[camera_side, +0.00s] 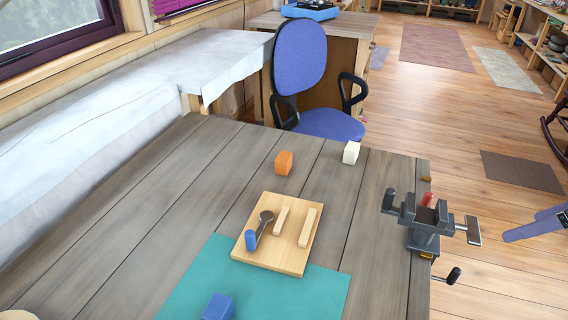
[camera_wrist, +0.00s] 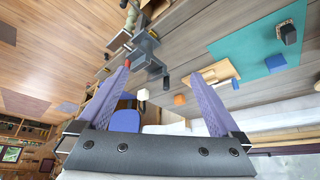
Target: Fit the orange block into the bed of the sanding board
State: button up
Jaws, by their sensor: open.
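The orange block (camera_side: 284,162) sits on the grey plank table, behind the sanding board and clear of it. It also shows in the wrist view (camera_wrist: 179,99), between my fingers in the picture but well beyond them. The sanding board (camera_side: 268,258) is a pale wooden board lying partly on a teal mat. It carries two raised pale strips (camera_side: 307,228) with a gap between them, and a dark, round-ended tool with a blue handle (camera_side: 250,240) at its left. My gripper (camera_wrist: 158,78) has two purple fingers spread wide, empty, away from the table things.
A white block (camera_side: 351,153) sits right of the orange one. A blue block (camera_side: 219,306) is on the teal mat (camera_side: 320,290). A grey vise (camera_side: 425,222) with handles is clamped at the table's right edge. A blue chair (camera_side: 303,75) stands behind the table.

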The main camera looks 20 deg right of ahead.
jog(key=w+a+r+m+y, duration=0.6)
jog(key=w+a+r+m, duration=0.25)
jog(key=w+a, duration=0.2)
jog(key=w+a+r+m+t+y, duration=0.1)
jog(key=w+r+m+y, duration=0.15)
jog(key=w, duration=0.65)
jog(key=w+a+r+m+t+y, duration=0.1)
jog(key=w+m, duration=0.3)
jog(key=w, duration=0.5)
jog(key=w+d+f+m+t+y, duration=0.15)
jog(key=w+f+m, duration=0.3)
jog(key=w, duration=0.45)
jog(key=w+d+f+m+t, duration=0.1)
jog(key=w+d+f+m, duration=0.15)
jog(key=w+f, duration=0.45)
jog(key=m+h, duration=0.1)
jog(key=m, duration=0.4)
send_over(285, 156)
jog(key=s+d, duration=0.9)
jog(key=d, duration=0.1)
notch_tip(285, 156, down, 19)
jog(key=shift+g, duration=0.35)
jog(key=x, duration=1.3)
jog(key=shift+a, duration=0.2)
